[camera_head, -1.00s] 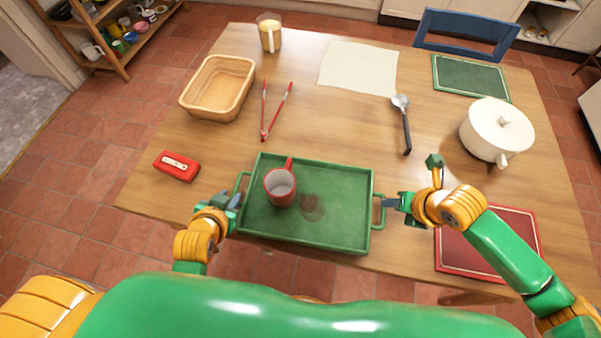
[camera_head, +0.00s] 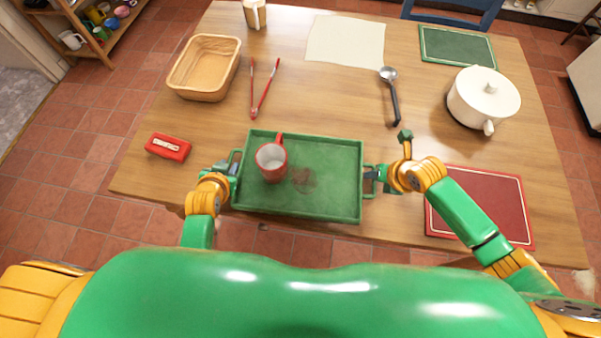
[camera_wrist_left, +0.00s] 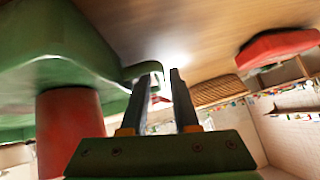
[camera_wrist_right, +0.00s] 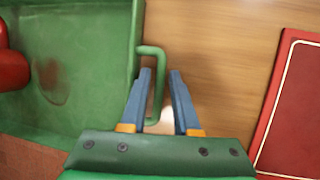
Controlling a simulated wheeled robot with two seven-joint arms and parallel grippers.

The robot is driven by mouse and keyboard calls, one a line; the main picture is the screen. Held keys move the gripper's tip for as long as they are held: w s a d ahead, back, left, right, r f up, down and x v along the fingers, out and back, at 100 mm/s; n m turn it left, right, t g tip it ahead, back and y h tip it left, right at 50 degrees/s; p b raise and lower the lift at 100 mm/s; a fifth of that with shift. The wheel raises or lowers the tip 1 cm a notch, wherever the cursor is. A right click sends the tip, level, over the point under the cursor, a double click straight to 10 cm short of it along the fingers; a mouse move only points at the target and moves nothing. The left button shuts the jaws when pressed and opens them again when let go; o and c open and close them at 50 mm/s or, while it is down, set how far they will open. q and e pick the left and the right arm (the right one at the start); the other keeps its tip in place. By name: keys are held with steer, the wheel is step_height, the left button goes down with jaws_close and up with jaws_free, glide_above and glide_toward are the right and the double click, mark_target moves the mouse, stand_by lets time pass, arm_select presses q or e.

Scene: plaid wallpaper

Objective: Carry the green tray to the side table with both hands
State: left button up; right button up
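The green tray (camera_head: 330,195) lies on the wooden table at its front edge, with a looped handle at each end. A red mug (camera_head: 271,162) stands on its left half. A dark reddish patch (camera_head: 303,180) marks its floor. My left gripper (camera_head: 233,169) is at the left handle; in the left wrist view its fingers (camera_wrist_left: 160,75) are apart, with the handle (camera_wrist_left: 130,73) reaching between them. My right gripper (camera_head: 374,178) is at the right handle; in the right wrist view its fingers (camera_wrist_right: 160,73) stand apart around the handle bar (camera_wrist_right: 158,60). I see no side table.
On the wooden table (camera_head: 330,105) are a red box (camera_head: 168,147), a basket (camera_head: 204,68), tongs (camera_head: 263,88), a ladle (camera_head: 391,95), a white pot (camera_head: 484,97) and a red mat (camera_head: 480,207) right of my right gripper. A shelf (camera_head: 85,25) stands back left.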

arm_select(q)
jaws_close()
arm_select(e)
jaws_close()
arm_select(q)
steer(key=shift+w, duration=0.1)
arm_select(e)
steer(key=shift+w, duration=0.1)
stand_by(1.0)
